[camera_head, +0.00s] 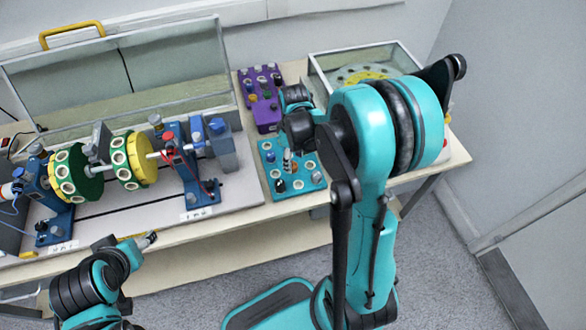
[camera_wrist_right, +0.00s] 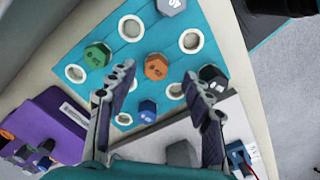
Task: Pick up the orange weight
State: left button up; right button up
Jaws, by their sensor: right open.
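The orange weight (camera_wrist_right: 156,66) is a hexagonal piece on the teal board (camera_wrist_right: 128,48), which has several round white-rimmed holes. My right gripper (camera_wrist_right: 158,76) is open in the right wrist view, its two fingertips on either side of the orange weight in the picture, with no visible grip on it. In the head view my right gripper (camera_head: 291,160) is over the teal board (camera_head: 308,188), and the orange weight is hard to make out there. My left gripper (camera_head: 147,240) is near the table's front edge, its jaws too small to read.
Green (camera_wrist_right: 97,55), black (camera_wrist_right: 212,76), blue (camera_wrist_right: 148,111) and grey (camera_wrist_right: 171,6) weights stand around the orange one. A purple board (camera_head: 264,112) lies behind the teal board. The rig with green and yellow discs (camera_head: 130,160) stands left. A clear-walled box (camera_head: 340,62) is behind right.

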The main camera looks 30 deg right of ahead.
aim_at(294, 165)
jog(key=f, duration=0.2)
jog(key=f+b, duration=0.1)
jog(key=f, duration=0.1)
jog(key=shift+w+d+b, duration=0.2)
jog(key=shift+b, duration=0.1)
jog(key=c, duration=1)
jog(key=shift+r, duration=0.1)
